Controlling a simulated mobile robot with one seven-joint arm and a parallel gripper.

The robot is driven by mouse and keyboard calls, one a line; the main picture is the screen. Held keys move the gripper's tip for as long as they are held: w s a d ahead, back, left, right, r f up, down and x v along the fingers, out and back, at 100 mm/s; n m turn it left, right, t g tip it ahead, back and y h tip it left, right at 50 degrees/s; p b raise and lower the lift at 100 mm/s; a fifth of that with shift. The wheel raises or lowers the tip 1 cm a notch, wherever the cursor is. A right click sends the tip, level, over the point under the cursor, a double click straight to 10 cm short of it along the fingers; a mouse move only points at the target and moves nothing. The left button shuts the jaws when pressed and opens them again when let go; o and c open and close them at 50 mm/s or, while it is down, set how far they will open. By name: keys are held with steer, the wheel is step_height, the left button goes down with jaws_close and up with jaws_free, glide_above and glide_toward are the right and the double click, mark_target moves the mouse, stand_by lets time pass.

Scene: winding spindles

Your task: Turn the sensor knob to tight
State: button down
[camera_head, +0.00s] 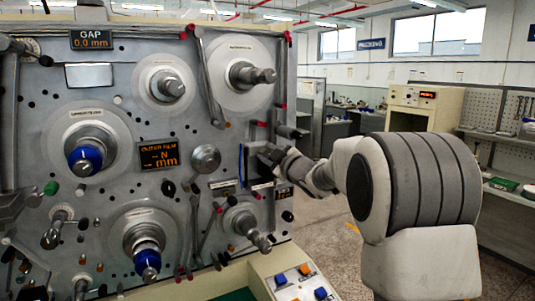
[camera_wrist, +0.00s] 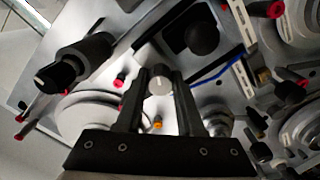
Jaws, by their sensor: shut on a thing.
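The sensor knob (camera_wrist: 160,84) shows in the wrist view as a small round grey knob with a pale line on its face. It sits between the two dark fingers of my gripper (camera_wrist: 160,76), which are shut on it. In the head view my gripper (camera_head: 268,154) reaches in from the right to the right part of the grey machine panel (camera_head: 130,113). There the gripper and arm hide the knob. I cannot read any tight mark beside it or tell which setting its line points to.
Spindles stick out around the gripper: one above (camera_head: 252,76), one below (camera_head: 246,226), and a blue-tipped one (camera_head: 85,158) at left. Rods and small pins crowd the panel. A button console (camera_head: 300,284) stands below. Open floor lies to the right.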

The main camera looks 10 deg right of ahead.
steer(key=c, duration=0.5)
jaws_free()
steer(key=shift+c, duration=0.2)
steer(key=b+v, duration=0.3)
steer(key=v, duration=1.4)
steer(key=shift+s, duration=0.2)
